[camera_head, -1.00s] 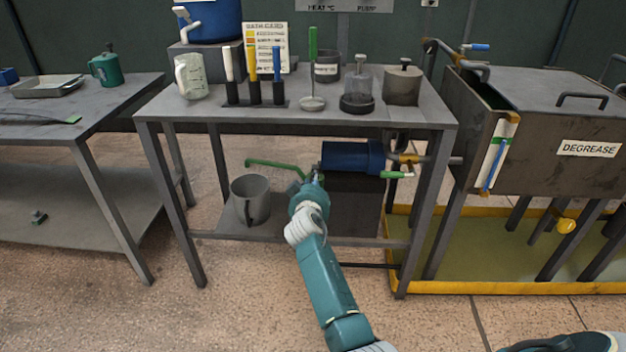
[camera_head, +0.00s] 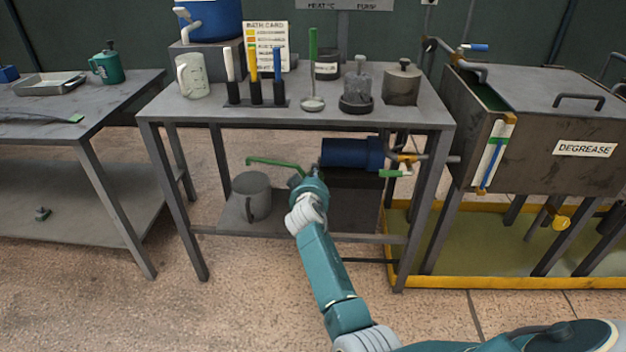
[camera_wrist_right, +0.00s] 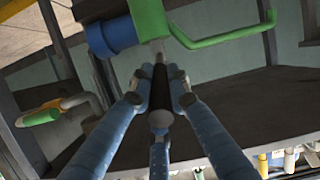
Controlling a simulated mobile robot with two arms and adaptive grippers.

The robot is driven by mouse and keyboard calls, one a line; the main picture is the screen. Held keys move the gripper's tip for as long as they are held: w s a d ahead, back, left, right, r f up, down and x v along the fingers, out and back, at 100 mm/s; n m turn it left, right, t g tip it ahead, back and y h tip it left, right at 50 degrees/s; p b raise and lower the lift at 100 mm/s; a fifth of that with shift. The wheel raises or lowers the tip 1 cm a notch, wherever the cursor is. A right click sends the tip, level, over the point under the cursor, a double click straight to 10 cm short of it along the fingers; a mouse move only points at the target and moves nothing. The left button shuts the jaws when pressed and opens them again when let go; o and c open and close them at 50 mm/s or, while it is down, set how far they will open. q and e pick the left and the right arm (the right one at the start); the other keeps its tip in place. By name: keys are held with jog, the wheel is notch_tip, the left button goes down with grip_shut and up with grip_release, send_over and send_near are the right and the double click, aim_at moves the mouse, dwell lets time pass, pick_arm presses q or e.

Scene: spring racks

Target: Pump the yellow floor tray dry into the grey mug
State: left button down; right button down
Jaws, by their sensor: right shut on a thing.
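The grey mug (camera_head: 250,192) stands upright on the lower shelf of the middle table. The blue pump (camera_head: 350,154) is fixed under the tabletop. Its green spout (camera_head: 274,163) reaches left, with its end above the mug. The yellow tray (camera_head: 480,282) is on the floor under the tank, with greenish liquid (camera_head: 455,255) in it. My right gripper (camera_head: 306,183) is at the pump's left end. In the right wrist view its fingers (camera_wrist_right: 160,92) are shut around a dark handle (camera_wrist_right: 161,80) on a light rod beside the pump (camera_wrist_right: 112,36). My left gripper is out of view.
A green-handled valve (camera_head: 395,173) is at the pump's right end, with pipe towards the DEGREASE tank (camera_head: 550,130). The table legs (camera_head: 426,190) frame the shelf. The tabletop (camera_head: 300,117) above holds tools, jars and a card.

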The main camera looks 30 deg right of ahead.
jog(key=shift+w+r, duration=0.2)
jog(key=shift+r, duration=0.4)
jog(key=c, duration=1.6)
grip_release()
jog(key=shift+c, duration=0.2)
jog(key=shift+f, duration=0.2)
jog(key=shift+s, duration=0.1)
notch_tip(320, 180, up, 10)
jog(key=shift+r, duration=0.1)
